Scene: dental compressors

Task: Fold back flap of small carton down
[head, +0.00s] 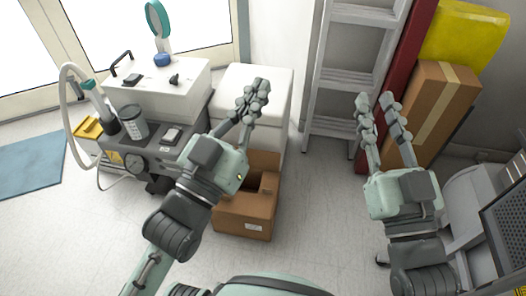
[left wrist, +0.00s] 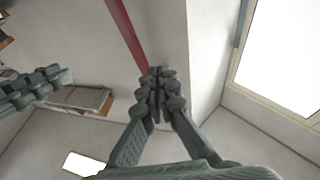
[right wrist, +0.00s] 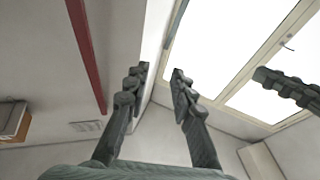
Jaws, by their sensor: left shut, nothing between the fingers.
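The small brown carton (head: 244,218) stands on the floor at the centre of the head view. A back flap (head: 264,161) stands up at its far side, partly hidden by my left gripper's wrist. My left gripper (head: 254,98) is shut and empty. It shows above and beyond the carton in the picture, pointing away; its fingertips also meet in the left wrist view (left wrist: 160,78). My right gripper (head: 377,103) is open and empty, well right of the carton, and its fingers are apart in the right wrist view (right wrist: 157,75). The wrist views do not show the carton.
A dark equipment cart (head: 170,150) with a white box (head: 155,90) stands left of the carton. A white cabinet (head: 255,80) is behind it. A grey ladder (head: 345,70) and a tall taped carton (head: 430,105) stand at the right. Floor between the carton and my right arm is clear.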

